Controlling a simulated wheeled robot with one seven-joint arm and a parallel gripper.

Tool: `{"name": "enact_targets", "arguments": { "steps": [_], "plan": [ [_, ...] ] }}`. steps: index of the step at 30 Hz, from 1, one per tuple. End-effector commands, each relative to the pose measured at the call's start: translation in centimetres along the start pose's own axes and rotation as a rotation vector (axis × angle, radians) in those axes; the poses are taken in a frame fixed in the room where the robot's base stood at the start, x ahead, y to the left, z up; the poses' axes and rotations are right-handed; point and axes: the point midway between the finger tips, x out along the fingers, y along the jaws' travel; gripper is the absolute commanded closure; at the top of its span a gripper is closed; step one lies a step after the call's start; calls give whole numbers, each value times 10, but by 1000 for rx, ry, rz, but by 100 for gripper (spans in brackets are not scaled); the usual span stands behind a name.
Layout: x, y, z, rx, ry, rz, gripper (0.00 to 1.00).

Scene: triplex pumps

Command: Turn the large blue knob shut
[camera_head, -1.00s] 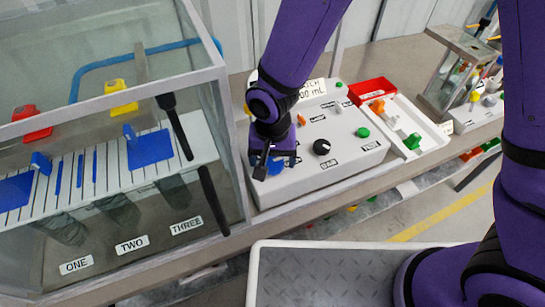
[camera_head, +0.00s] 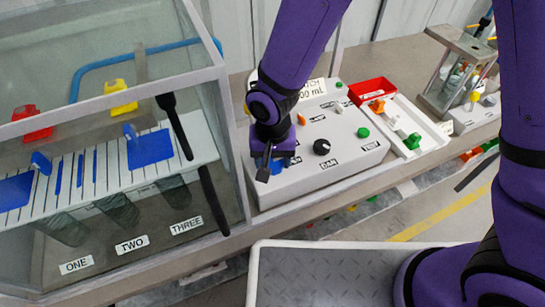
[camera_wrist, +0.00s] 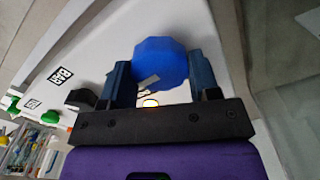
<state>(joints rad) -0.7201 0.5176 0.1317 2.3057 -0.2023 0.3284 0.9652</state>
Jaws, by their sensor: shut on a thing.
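The large blue knob (camera_wrist: 161,62) sits on the white control box (camera_head: 335,168), at its front left corner. In the head view only a bit of the knob (camera_head: 277,168) shows beside my gripper (camera_head: 268,165). In the wrist view my gripper (camera_wrist: 160,80) has one finger on each side of the faceted knob and is shut on it. The knob's far end reaches past the fingertips. A small part of the knob's underside and its mount is hidden.
A black knob (camera_head: 322,147) and a green button (camera_head: 363,132) are on the same box. A glass tank (camera_head: 232,150) stands close to the left. A white tray with a red bin (camera_head: 372,91) is to the right. A grey-floored bin (camera_head: 330,275) is in front.

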Motion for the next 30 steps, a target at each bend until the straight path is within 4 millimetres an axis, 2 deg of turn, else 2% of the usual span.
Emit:
{"name": "enact_targets", "arguments": {
  "steps": [8,30],
  "plan": [
    [0,-1,0,-192,0,-1,68],
    [0,-2,0,-894,1,-1,68]
  ]
}}
